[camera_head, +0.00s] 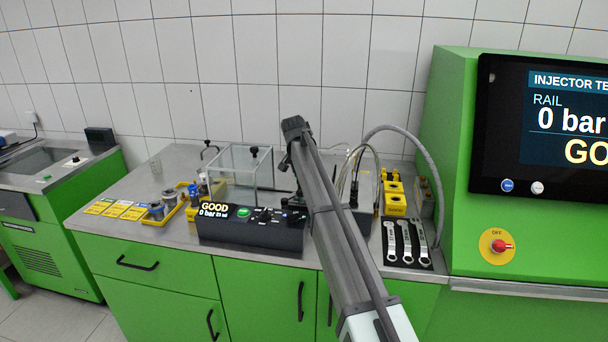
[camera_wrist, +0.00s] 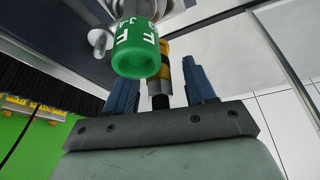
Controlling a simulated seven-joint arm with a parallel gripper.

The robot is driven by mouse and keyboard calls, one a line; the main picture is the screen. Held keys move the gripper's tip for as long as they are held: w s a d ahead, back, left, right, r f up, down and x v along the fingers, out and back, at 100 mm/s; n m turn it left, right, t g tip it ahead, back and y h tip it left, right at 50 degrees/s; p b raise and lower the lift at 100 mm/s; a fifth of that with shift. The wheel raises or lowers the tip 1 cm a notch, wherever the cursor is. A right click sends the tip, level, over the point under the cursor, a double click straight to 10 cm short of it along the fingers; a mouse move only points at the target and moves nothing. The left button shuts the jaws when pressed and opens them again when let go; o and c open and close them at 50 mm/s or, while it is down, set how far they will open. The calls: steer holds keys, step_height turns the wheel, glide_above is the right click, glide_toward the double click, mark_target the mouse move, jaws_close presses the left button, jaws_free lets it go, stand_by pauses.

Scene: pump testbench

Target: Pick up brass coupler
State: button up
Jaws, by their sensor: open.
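A brass-coloured cylindrical part with dark bands, which looks like the brass coupler (camera_wrist: 161,68), shows in the wrist view. It appears between the two blue-grey fingers of my gripper (camera_wrist: 160,80), with a gap on both sides. The gripper is open, and I cannot tell how far beyond the fingers the part is. A green collar with white letters (camera_wrist: 136,50) hides part of its left side. In the head view I cannot pick out the coupler; my dark arm crosses the middle of the bench and hides what is behind it.
A black control box (camera_head: 250,230) stands at the bench front, before a clear-walled enclosure (camera_head: 240,168). A yellow tray of parts (camera_head: 172,218) is at left. Wrenches (camera_head: 407,242), yellow blocks (camera_head: 395,200) and a grey hose (camera_head: 428,160) are at right, beside the green cabinet (camera_head: 450,150).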

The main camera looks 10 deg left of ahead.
steer(key=shift+c, duration=0.4)
jaws_close()
steer(key=shift+r, duration=0.15)
step_height(320, 180, up, 9)
steer(key=shift+f, duration=0.2)
steer(key=shift+w+d+r, duration=0.1)
steer(key=shift+d+r, duration=0.1)
steer(key=shift+r, duration=0.1)
steer(key=d+f, duration=0.1)
steer(key=d, duration=1.6)
steer(key=shift+s, duration=0.35)
